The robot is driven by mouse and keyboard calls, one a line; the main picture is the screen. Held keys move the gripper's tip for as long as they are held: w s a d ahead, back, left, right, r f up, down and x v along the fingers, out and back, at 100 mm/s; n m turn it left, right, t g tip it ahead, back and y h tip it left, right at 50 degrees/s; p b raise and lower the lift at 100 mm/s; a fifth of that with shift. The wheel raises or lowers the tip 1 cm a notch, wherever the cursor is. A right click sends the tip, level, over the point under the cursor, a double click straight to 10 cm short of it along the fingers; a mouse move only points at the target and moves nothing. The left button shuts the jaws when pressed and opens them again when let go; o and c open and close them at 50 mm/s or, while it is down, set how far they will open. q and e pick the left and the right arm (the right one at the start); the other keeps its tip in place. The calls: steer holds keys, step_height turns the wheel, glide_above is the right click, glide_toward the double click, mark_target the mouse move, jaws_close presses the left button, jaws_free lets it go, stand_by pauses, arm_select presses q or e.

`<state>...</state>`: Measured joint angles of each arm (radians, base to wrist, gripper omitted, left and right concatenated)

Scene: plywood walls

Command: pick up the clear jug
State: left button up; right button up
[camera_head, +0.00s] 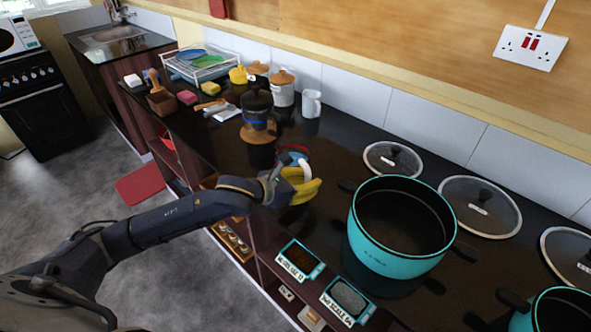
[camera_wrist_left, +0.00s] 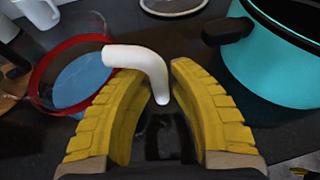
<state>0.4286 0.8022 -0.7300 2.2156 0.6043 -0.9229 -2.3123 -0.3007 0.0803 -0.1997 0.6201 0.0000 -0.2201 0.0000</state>
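The clear jug (camera_head: 289,150) stands on the dark counter just beyond my left gripper, partly hidden by it in the head view. In the left wrist view the jug (camera_wrist_left: 77,78) shows a red rim, a see-through body with blue inside, and a white curved handle (camera_wrist_left: 140,60). My left gripper (camera_head: 308,184) has yellow fingers. In the left wrist view the gripper (camera_wrist_left: 150,68) is open, with the handle reaching between its spread fingers. I cannot tell whether a finger touches the handle. My right gripper is not in view.
A large teal pot (camera_head: 385,255) stands close on the right, its black side handle (camera_wrist_left: 227,31) near my right-hand finger. Glass lids (camera_head: 480,207) lie behind it. A dark coffee maker (camera_head: 257,110) and a white mug (camera_head: 312,103) stand beyond the jug. Two labelled trays (camera_head: 347,298) lie in front.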

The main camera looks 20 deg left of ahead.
arm_select(q)
jaws_close()
steer(key=shift+r, duration=0.2)
stand_by(0.5)
